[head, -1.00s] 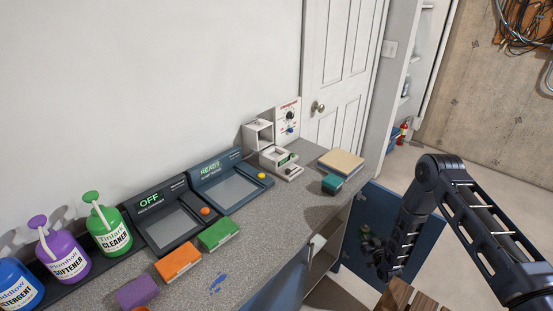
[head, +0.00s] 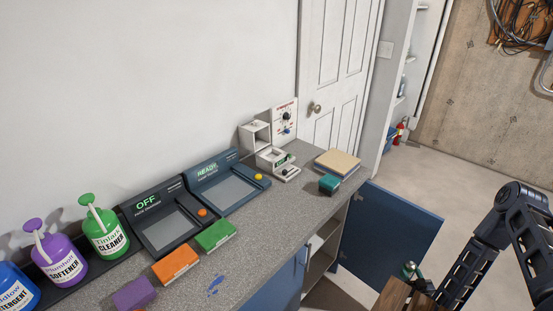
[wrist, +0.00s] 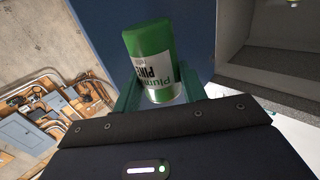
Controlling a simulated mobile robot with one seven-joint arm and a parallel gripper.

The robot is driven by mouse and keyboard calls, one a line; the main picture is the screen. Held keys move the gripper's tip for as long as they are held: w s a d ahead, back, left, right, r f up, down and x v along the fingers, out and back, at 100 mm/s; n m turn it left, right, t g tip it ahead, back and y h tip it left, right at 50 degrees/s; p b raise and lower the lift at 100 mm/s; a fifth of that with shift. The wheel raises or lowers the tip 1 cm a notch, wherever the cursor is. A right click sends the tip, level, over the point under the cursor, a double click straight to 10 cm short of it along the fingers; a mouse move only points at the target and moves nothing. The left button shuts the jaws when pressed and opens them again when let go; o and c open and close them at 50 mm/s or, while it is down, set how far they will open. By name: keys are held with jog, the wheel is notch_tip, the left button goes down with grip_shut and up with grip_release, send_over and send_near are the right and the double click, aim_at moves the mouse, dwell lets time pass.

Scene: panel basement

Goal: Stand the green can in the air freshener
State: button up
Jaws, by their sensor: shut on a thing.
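My gripper (wrist: 160,97) is shut on the green can (wrist: 150,42), which has a white label, in the wrist view. In the head view the can (head: 409,268) shows small at lower right, in front of the open blue cabinet door, partly hidden by my gripper. A white unit (head: 271,156) with an open-fronted box and a tray stands at the far end of the counter against the wall. It may be the air freshener; I cannot read its label. The can is well apart from it and lower in the picture.
The blue cabinet door (head: 385,235) stands open beside the counter (head: 240,262). A teal block (head: 329,184) and a tan-topped box (head: 337,163) lie near the white unit. A wooden slatted top (head: 395,297) is at the lower edge. Screens, coloured blocks and bottles line the counter.

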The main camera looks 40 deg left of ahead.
jog(key=w+d+r+m+t+h, duration=0.5)
jog(key=w+d+r+m+h, duration=0.3)
jog(key=w+d+r, duration=1.3)
jog(key=w+a+r+n+h, duration=0.15)
jog(key=w+a+r, duration=0.25)
jog(key=w+r, duration=0.45)
jog(key=a+r+n+g+y, duration=0.1)
jog(key=a+r+y, duration=0.15)
jog(key=a, duration=0.95)
jog(key=a+r+n+g+y, duration=0.1)
jog(key=a+r+y, duration=0.15)
jog(key=a, duration=1.05)
jog(key=s+a+r+n+g+y, duration=0.1)
jog(key=s+a+r, duration=0.25)
jog(key=a, duration=0.75)
jog(key=s+a+r+n+y, duration=0.2)
jog(key=s+a+r, duration=0.15)
jog(key=a, duration=0.85)
notch_tip(320, 180, up, 16)
jog(key=r+n+g+y, duration=0.1)
jog(key=n+g+y, duration=0.4)
jog(key=n+g, duration=0.15)
send_over(282, 161)
jog(key=s+a, duration=0.1)
jog(key=a, duration=0.3)
jog(key=m, duration=0.1)
jog(key=shift+g, duration=0.25)
notch_tip(282, 161, down, 19)
jog(key=shift+s+f, duration=0.15)
jog(key=shift+f, duration=0.05)
